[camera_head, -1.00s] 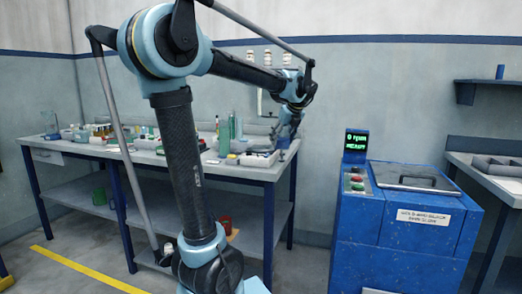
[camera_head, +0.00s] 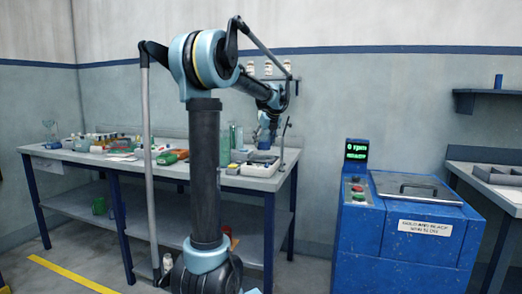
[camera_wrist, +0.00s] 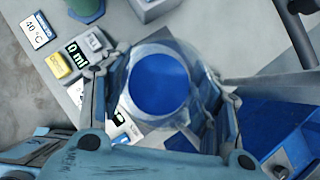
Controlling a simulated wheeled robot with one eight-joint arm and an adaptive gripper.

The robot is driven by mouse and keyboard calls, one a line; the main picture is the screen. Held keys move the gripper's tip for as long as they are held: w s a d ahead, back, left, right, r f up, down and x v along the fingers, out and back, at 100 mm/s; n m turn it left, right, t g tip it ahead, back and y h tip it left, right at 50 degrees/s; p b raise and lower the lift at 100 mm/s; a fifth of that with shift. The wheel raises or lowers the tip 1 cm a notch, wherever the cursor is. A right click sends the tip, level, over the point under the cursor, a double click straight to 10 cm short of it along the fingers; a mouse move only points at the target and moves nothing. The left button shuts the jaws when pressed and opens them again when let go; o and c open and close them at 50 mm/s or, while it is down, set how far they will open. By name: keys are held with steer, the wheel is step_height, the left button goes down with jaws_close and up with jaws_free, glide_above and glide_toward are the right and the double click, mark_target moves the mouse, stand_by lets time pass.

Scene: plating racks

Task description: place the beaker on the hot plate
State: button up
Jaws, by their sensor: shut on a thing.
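The beaker (camera_wrist: 136,52) is clear glass with blue liquid and shows from above in the wrist view. My gripper (camera_wrist: 165,72) is shut on it, with a finger on each side. In the head view my gripper (camera_head: 268,128) is over the right end of the workbench, too small there to make out the beaker clearly. A pale device with a small green display (camera_wrist: 119,120) is partly hidden beneath the beaker in the wrist view. I cannot tell whether it is the hot plate, or whether the beaker touches anything below.
The workbench (camera_head: 60,153) carries many small items on its left. A thin upright stand (camera_head: 284,140) is close right of my gripper. A blue machine (camera_head: 400,235) stands right, beyond a floor gap.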

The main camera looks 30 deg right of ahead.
mark_target(263, 146)
steer(key=shift+w+f, duration=0.1)
steer(key=shift+w, duration=0.25)
steer(key=shift+f, duration=1.65)
steer(key=o, duration=1.2)
steer(key=shift+f, duration=0.1)
steer(key=shift+c, duration=0.2)
steer(key=v, duration=1.2)
